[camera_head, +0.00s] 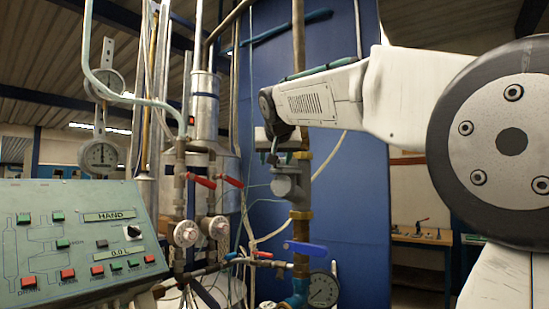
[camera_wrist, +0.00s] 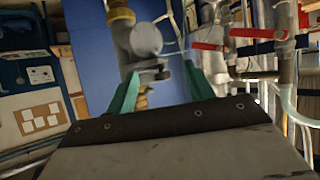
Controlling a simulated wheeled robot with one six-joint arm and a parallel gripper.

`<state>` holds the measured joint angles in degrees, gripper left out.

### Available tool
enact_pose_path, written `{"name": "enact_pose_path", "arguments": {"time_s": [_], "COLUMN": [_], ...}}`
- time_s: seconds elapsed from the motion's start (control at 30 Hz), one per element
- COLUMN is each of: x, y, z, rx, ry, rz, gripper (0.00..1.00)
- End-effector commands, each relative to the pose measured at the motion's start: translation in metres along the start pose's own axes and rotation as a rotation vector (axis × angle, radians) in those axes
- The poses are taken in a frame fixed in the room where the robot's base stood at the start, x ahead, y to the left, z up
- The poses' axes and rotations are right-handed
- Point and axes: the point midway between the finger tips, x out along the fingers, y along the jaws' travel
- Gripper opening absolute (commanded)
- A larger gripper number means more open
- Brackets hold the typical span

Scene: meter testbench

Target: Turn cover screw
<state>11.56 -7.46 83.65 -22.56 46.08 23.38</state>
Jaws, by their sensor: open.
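A grey water meter (camera_head: 288,187) sits on a vertical brass pipe in front of a blue panel in the head view. In the wrist view its rounded grey body (camera_wrist: 143,40) is at upper centre, with a small dark part below it. I cannot tell the cover screw apart clearly. My gripper (camera_wrist: 161,72) has two green fingers spread apart with a gap between them. The fingers point toward the meter, and the gap lies at its lower edge in the picture. Nothing is clearly held. In the head view my arm reaches in from the right, and its end is just above the meter.
Red-handled valves (camera_head: 200,181) and pipes stand close left of the meter. A blue lever (camera_head: 305,249) and a pressure gauge (camera_head: 322,289) are below it. A green control panel (camera_head: 80,245) fills the lower left. Thin hoses hang nearby.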

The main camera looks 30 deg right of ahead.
Motion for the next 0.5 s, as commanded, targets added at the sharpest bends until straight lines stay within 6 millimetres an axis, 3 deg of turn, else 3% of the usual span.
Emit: {"name": "enact_pose_path", "arguments": {"time_s": [0.03,0.17,0.5], "x": [0.005,0.010,0.055], "y": [0.002,0.006,0.006], "z": [-0.020,-0.048,-0.058], "rx": [0.015,0.036,0.040], "ry": [0.038,0.098,0.108], "rz": [0.009,0.019,0.019], "gripper": [0.53,0.53,0.53]}}
